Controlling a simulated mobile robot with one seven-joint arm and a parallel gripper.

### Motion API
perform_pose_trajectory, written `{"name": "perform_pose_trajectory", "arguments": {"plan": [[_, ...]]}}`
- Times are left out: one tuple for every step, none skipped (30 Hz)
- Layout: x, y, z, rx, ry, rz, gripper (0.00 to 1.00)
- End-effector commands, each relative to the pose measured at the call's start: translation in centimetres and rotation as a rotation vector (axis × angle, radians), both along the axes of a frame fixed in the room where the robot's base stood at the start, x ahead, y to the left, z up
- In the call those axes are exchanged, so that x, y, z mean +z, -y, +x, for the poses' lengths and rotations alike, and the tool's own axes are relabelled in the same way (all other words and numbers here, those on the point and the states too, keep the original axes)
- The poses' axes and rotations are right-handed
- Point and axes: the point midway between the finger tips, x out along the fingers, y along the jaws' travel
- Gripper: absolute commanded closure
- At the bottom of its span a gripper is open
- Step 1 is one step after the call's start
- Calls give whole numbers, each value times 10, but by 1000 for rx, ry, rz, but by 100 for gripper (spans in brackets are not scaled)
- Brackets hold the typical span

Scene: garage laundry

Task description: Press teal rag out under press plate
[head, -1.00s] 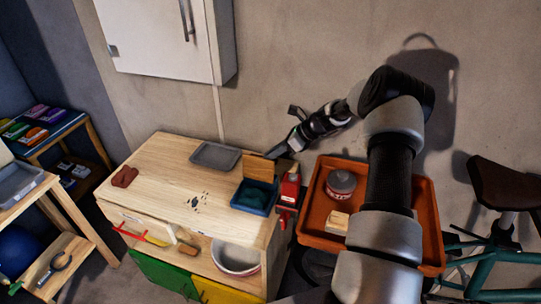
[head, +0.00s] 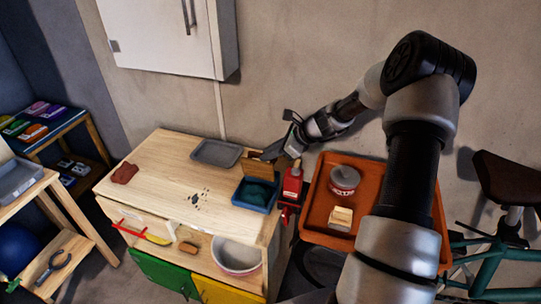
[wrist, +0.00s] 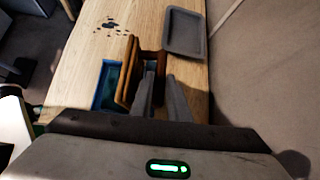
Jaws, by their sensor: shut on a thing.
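The teal rag (head: 258,191) lies in a blue tray (head: 238,201) near the right end of the wooden bench. The wooden press plate (head: 258,168) stands steeply tilted at the back edge of that tray, clear of most of the rag. My gripper (head: 274,154) reaches in from the right, behind the tray, and is shut on the plate's handle side. In the wrist view the plate (wrist: 127,72) stands beside my fingers (wrist: 160,80), with the blue tray (wrist: 104,88) beyond it. There the plate hides most of the rag.
A grey tray (head: 217,153) lies at the back of the bench, a brown-red cloth (head: 125,173) at the left. Dark specks mark the middle. An orange tray (head: 318,236) holds a tin (head: 344,181) and a small block.

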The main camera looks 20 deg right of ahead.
Motion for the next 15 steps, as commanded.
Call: {"name": "perform_pose_trajectory", "arguments": {"plan": [[-2, -7, -8, 7, -10, 9, 100], [-1, -9, -10, 6, -11, 10, 100], [-1, -11, -13, 7, -13, 11, 100], [-1, -13, -15, 7, -14, 12, 100], [-1, -14, -18, 7, -14, 13, 100], [-2, -16, -21, 8, -15, 12, 100], [-3, -18, -23, 8, -16, 13, 100], [-3, -19, -25, 7, -16, 14, 100], [-4, -22, -28, 9, -16, 13, 100], [-4, -23, -30, 9, -16, 13, 100], [-5, -24, -32, 8, -17, 14, 100], [-6, -26, -35, 8, -18, 15, 100], [-7, -28, -37, 8, -17, 14, 100], [-7, -29, -38, 9, -16, 13, 100], [-8, -31, -41, 7, -18, 14, 100]]}}
